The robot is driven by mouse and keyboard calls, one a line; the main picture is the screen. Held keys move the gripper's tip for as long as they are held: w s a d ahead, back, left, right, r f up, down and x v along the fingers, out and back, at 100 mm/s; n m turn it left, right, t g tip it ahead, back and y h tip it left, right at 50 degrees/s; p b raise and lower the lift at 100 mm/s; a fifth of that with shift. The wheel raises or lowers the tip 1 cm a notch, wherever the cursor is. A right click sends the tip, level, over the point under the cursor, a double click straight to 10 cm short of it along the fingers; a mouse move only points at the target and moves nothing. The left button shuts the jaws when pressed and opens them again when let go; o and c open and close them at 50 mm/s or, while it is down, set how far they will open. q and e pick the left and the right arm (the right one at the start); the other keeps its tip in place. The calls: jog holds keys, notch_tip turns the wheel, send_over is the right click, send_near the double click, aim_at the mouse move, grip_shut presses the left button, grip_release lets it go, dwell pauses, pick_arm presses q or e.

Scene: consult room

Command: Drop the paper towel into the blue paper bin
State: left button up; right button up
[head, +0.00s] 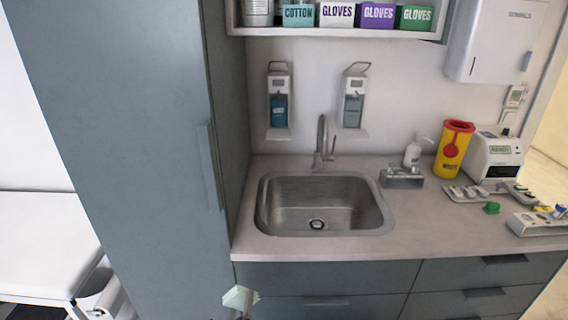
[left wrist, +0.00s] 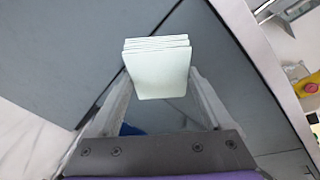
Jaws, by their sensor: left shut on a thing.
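The paper towel (left wrist: 158,76) is a pale green folded stack. In the left wrist view it sits between the two fingers of my left gripper (left wrist: 160,92), which is shut on it. In the head view the paper towel (head: 238,297) shows at the bottom edge, in front of the grey cabinets, with only a little of my left gripper (head: 245,312) visible below it. A small patch of blue (left wrist: 130,129) shows between the fingers in the left wrist view; I cannot tell whether it is the blue paper bin. No bin is clear in the head view. My right gripper is out of view.
A tall grey cabinet (head: 130,140) stands left of the counter (head: 430,228) with its steel sink (head: 318,205). Drawers (head: 320,277) front the counter. A yellow sharps container (head: 453,150) stands at the back right. A white couch (head: 45,240) is at the far left.

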pick_arm(q)
jog(key=d+f+n+g+y+b, duration=0.1)
jog(key=d+f+n+y+b, duration=0.1)
jog(key=f, duration=0.8)
jog(key=w+d+f+n+g+y+b, duration=0.1)
jog(key=d+f+n+y+b, duration=0.1)
jog(key=d+f+y+b, duration=0.2)
jog(key=w+d+f+n+y+b, duration=0.1)
jog(key=d+f+n+y+b, duration=0.2)
jog(key=d+f+b, duration=0.5)
notch_tip(320, 180, down, 9)
jog(key=b, duration=0.3)
jog(key=shift+g, duration=0.4)
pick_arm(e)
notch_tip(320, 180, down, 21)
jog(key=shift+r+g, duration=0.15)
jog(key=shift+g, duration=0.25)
pick_arm(q)
jog(key=shift+r, duration=0.1)
jog(key=o, duration=1)
jog(key=shift+s+d, duration=0.1)
jog(key=shift+s, duration=0.05)
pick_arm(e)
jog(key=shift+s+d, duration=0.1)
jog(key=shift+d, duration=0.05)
